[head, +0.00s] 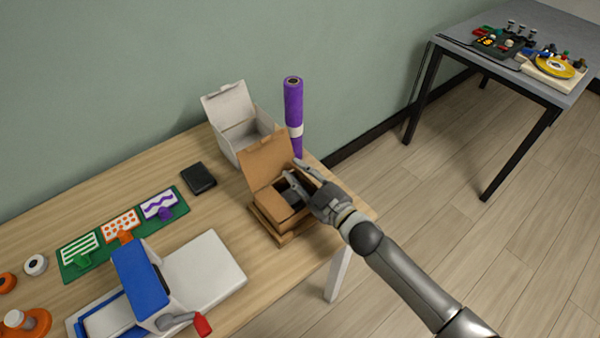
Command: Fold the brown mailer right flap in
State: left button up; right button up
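The brown mailer (268,205) is an open cardboard box near the table's right end. Its lid (264,158) stands up at the back, leaning away. My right gripper (293,170) is at the mailer's right side, its arm coming in from the lower right. Its two fingers are spread apart, one reaching over the box interior and the other higher and further right. The gripper hides most of the right flap, so I cannot tell the flap's angle or whether a finger touches it. My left gripper is not in view.
A white open box (236,128) and a purple roll (293,110) stand close behind the mailer. A black wallet-like item (198,178) lies to the left. A blue and white machine (140,285) with a red-handled crank stands in front left. Bare tabletop lies between.

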jog(key=v, duration=1.2)
notch_tip(320, 180, up, 4)
jog(key=a+m+h+p, duration=0.2)
jog(key=h+p, duration=0.2)
jog(key=p, duration=0.3)
jog(key=shift+g+h, duration=0.6)
jog(key=x, duration=0.3)
jog(key=p+x, duration=0.1)
jog(key=x, duration=0.6)
jog(key=shift+a+f, duration=0.5)
jog(key=shift+c, duration=0.2)
grip_shut()
